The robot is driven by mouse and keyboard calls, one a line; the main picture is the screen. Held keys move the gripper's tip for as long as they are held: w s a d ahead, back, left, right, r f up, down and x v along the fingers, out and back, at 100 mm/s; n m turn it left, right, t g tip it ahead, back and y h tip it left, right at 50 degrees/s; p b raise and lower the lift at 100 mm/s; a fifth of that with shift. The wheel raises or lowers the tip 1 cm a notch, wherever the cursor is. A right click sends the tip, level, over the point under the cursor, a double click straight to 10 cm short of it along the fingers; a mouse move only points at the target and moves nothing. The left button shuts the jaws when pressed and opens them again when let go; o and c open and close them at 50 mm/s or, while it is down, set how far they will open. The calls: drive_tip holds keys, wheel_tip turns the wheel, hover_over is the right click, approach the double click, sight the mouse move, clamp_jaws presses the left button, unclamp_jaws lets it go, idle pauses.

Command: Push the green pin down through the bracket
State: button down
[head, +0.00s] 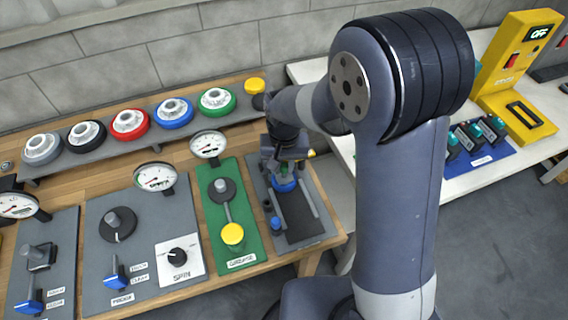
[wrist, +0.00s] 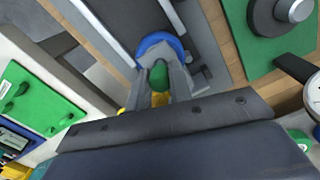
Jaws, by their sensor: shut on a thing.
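My gripper (wrist: 160,68) points down over the dark plate (head: 306,232) at the right end of the wooden bench. The bracket is largely hidden by my gripper, and I cannot tell how deep the pin sits.
A small blue knob (head: 276,223) stands on the same plate, beside a dark strip. Left of it are the green GREASE panel (head: 236,205) with a gauge (head: 208,145), and grey panels. A shelf of coloured hubs (head: 130,122) runs behind. A white table (head: 330,110) stands right.

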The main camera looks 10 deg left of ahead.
drive_tip(key=shift+f+b, duration=0.6)
drive_tip(key=shift+f, duration=0.25)
drive_tip(key=c, duration=1.2)
unclamp_jaws()
drive_tip(key=shift+r, duration=0.1)
wheel_tip(320, 180, up, 11)
drive_tip(key=shift+f, duration=0.2)
wheel_tip(320, 180, down, 10)
drive_tip(key=shift+f, duration=0.25)
drive_tip(key=shift+r+p, duration=0.55)
drive_tip(key=shift+p, duration=0.05)
